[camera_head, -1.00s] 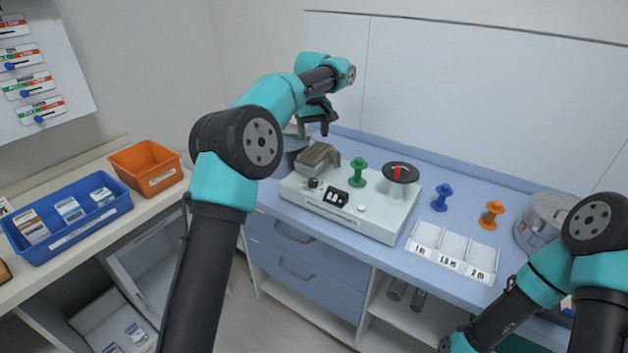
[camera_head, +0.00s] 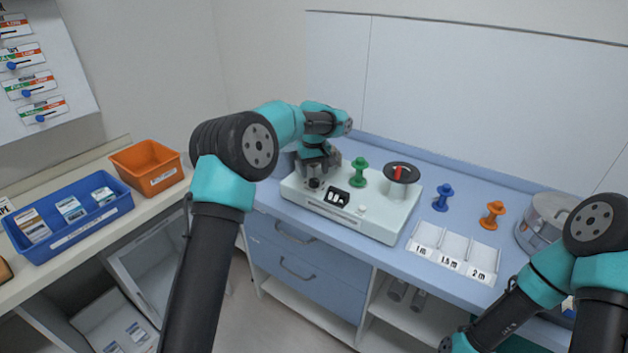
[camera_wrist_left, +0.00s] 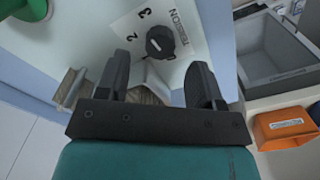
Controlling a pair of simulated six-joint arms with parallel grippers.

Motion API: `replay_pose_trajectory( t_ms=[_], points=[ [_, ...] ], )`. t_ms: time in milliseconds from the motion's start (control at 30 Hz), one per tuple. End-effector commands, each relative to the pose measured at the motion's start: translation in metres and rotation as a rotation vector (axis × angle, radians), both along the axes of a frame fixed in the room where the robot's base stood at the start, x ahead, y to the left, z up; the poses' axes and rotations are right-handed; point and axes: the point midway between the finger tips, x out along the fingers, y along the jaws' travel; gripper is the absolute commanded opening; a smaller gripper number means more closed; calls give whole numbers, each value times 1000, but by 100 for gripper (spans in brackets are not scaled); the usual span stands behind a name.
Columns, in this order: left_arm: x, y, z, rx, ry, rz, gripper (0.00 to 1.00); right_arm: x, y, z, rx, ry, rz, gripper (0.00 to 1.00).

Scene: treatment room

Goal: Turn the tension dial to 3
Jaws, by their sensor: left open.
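The tension dial (camera_wrist_left: 160,42) is a round black knob on a white label in the left wrist view. The label reads TENSION and shows the numbers 2 and 3 beside the knob. I cannot surely tell which number its mark points at. In the head view, the dial (camera_head: 314,184) sits at the left front of the pale machine (camera_head: 370,222). My left gripper (camera_head: 317,178) is over it, pointing down. In the left wrist view, my left gripper (camera_wrist_left: 158,78) is open, its fingers apart and the dial between and beyond the tips.
On the machine are a black switch panel (camera_head: 336,197), a green spool (camera_head: 359,171) and a dark disc with a red part (camera_head: 401,172). A blue spool (camera_head: 442,197), an orange spool (camera_head: 493,214) and a white labelled tray (camera_head: 452,246) stand to the right.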

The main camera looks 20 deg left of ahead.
Motion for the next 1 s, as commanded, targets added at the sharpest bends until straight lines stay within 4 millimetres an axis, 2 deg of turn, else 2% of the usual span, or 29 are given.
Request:
replay_pose_trajectory(
  t_ms=[100,233,400,633,1000],
  points=[
    [0,0,-20,1,3,0,61,0,0,0,0,0,0,0],
    [0,0,-34,0,2,1,61,0,0,0,0,0,0,0],
    [0,0,-41,-1,0,1,61,0,0,0,0,0,0,0],
    [0,0,-41,-1,0,1,61,0,0,0,0,0,0,0],
    [0,0,-41,-1,0,0,26,0,0,0,0,0,0,0]
  ],
)
